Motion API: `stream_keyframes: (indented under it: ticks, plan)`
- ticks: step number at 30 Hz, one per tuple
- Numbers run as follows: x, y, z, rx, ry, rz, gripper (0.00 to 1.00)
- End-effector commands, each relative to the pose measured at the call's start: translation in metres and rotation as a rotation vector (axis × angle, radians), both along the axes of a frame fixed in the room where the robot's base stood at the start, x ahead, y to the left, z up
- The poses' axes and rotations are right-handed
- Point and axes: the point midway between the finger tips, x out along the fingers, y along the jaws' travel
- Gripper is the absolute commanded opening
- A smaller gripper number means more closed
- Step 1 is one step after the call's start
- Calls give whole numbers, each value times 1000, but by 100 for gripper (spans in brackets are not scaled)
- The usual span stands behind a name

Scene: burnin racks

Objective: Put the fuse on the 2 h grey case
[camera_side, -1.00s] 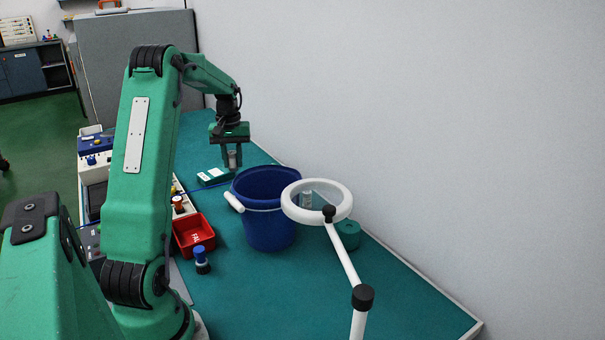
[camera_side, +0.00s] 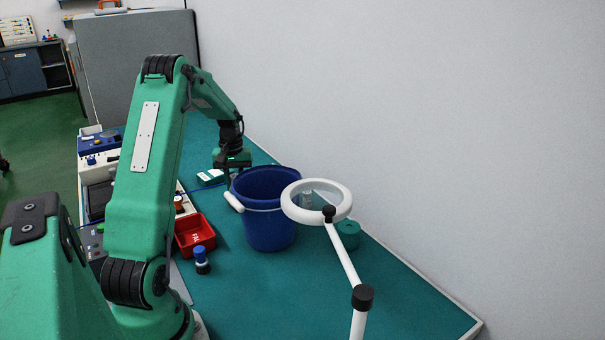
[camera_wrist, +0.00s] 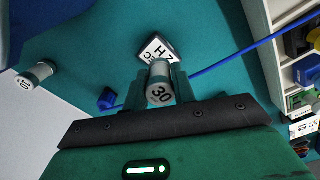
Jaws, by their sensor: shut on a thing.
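My gripper (camera_wrist: 160,82) is shut on a grey cylindrical fuse (camera_wrist: 159,92), its end marked 30 facing the wrist camera. The bucket rim hides the fingertips and fuse in the side view. I cannot tell whether the fuse touches the case.
The blue bucket (camera_side: 268,222) stands right in front of my gripper. A red bin (camera_side: 195,234), a blue-topped cylinder (camera_side: 202,260) and a white magnifier ring (camera_side: 316,184) are nearer. Another grey cylinder, marked 10 (camera_wrist: 36,74), lies left in the wrist view. A blue cord (camera_wrist: 225,63) crosses the mat.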

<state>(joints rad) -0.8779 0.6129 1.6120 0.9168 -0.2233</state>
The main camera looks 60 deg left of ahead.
Motion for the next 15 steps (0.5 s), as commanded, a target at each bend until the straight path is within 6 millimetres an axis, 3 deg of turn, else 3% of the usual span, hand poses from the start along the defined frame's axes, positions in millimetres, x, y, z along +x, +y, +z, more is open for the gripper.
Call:
stream_keyframes:
  ticks: [6,15]
  plan:
    - [0,0,-20,0,0,0,3]
    - [0,0,-21,0,0,0,3]
